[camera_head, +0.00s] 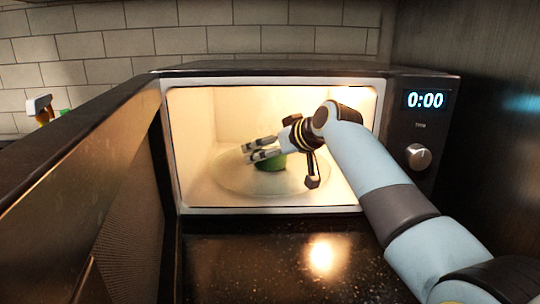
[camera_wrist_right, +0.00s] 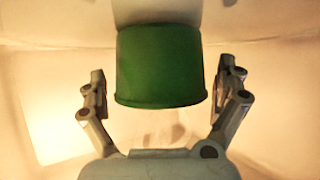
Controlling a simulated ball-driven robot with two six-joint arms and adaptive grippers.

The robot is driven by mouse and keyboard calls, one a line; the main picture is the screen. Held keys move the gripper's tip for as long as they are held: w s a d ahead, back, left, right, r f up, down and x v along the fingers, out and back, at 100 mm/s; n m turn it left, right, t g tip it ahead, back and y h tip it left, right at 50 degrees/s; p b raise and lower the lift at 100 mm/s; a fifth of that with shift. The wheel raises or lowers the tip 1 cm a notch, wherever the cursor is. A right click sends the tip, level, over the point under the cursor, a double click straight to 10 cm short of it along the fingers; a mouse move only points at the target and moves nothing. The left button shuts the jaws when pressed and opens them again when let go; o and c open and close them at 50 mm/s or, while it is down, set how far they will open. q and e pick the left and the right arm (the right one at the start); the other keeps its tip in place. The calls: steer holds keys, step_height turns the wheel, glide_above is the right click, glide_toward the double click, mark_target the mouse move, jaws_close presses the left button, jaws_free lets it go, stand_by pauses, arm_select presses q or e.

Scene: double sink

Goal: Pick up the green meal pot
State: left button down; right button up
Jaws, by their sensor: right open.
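The green meal pot (camera_head: 270,163) stands on the glass turntable (camera_head: 232,183) inside the open, lit microwave (camera_head: 275,75). In the head view my right gripper (camera_head: 254,153) reaches into the microwave, and its fingers partly hide the pot. In the right wrist view the green pot (camera_wrist_right: 160,68) sits between the two spread fingers of my right gripper (camera_wrist_right: 163,92), with a gap on each side. A pale part shows at the pot's upper edge there. My left gripper is not in view.
The microwave door (camera_head: 85,190) stands open on the left. The control panel (camera_head: 422,125) reads 0:00 above a knob on the right. A dark, shiny counter (camera_head: 290,265) lies in front. A spray bottle (camera_head: 42,110) stands behind the door at far left.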

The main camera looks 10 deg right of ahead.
steer(key=shift+w+a+f, duration=0.1)
steer(key=shift+w+f, duration=0.1)
steer(key=shift+w, duration=0.1)
steer(key=shift+c, duration=0.4)
steer(key=c, duration=1.2)
steer(key=shift+r, duration=0.1)
steer(key=shift+c, duration=0.2)
steer(key=shift+r, duration=0.2)
